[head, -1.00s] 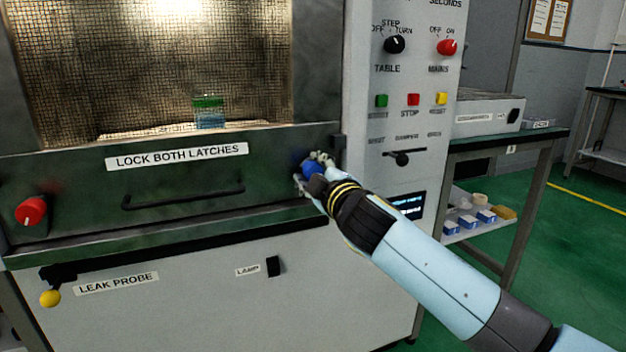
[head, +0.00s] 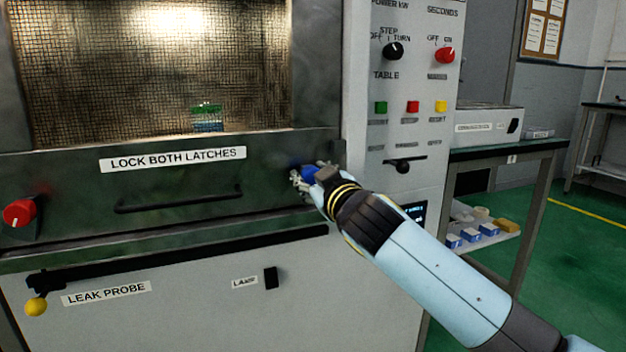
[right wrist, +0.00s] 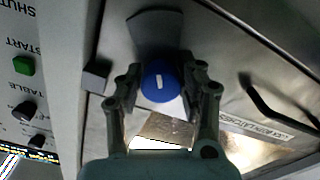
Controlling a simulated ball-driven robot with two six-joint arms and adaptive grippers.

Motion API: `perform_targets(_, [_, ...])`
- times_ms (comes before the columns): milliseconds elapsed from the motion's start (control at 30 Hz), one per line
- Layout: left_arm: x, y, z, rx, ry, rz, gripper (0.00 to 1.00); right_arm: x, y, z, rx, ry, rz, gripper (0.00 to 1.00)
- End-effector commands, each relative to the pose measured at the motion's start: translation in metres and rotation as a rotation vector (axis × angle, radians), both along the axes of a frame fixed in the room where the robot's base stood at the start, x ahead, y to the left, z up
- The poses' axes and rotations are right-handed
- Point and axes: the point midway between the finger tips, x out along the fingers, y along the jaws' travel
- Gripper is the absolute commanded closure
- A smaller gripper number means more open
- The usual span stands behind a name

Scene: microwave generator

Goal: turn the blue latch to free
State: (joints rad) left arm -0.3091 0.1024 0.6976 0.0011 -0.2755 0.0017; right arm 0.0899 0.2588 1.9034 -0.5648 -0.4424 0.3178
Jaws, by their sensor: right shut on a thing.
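The blue latch (head: 309,174) is a round knob on the right end of the oven door's dark front. In the right wrist view the blue latch (right wrist: 159,82) shows a white mark on its face, standing about upright in that picture. My right gripper (head: 304,178) is at the latch, its fingers on both sides of the knob. In the right wrist view my right gripper (right wrist: 158,88) is shut on it. In the head view the gripper hides part of the knob. My left gripper is not in view.
A red latch (head: 19,213) sits at the door's left end. A black handle (head: 180,200) crosses the door below the "LOCK BOTH LATCHES" label (head: 172,159). The control panel (head: 420,120) with knobs and buttons stands just right of my gripper. A bench (head: 505,152) is farther right.

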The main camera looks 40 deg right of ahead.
Motion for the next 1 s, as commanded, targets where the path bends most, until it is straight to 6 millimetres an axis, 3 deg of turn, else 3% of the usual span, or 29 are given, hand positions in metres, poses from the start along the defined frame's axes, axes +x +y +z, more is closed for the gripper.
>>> perform_targets(467, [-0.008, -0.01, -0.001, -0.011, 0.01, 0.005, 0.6, -0.001, 0.0, -0.006, 0.018, 0.01, -0.002, 0.95])
perform_targets(500, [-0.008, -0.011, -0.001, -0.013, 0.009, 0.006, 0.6, -0.001, 0.0, -0.006, 0.018, 0.01, -0.002, 0.58])
perform_targets(633, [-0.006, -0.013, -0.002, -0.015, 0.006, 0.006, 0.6, -0.001, 0.0, -0.005, 0.016, 0.007, -0.002, 0.41])
perform_targets(1000, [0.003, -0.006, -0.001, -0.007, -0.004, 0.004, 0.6, -0.008, 0.002, -0.003, 0.012, 0.003, 0.0, 0.41])
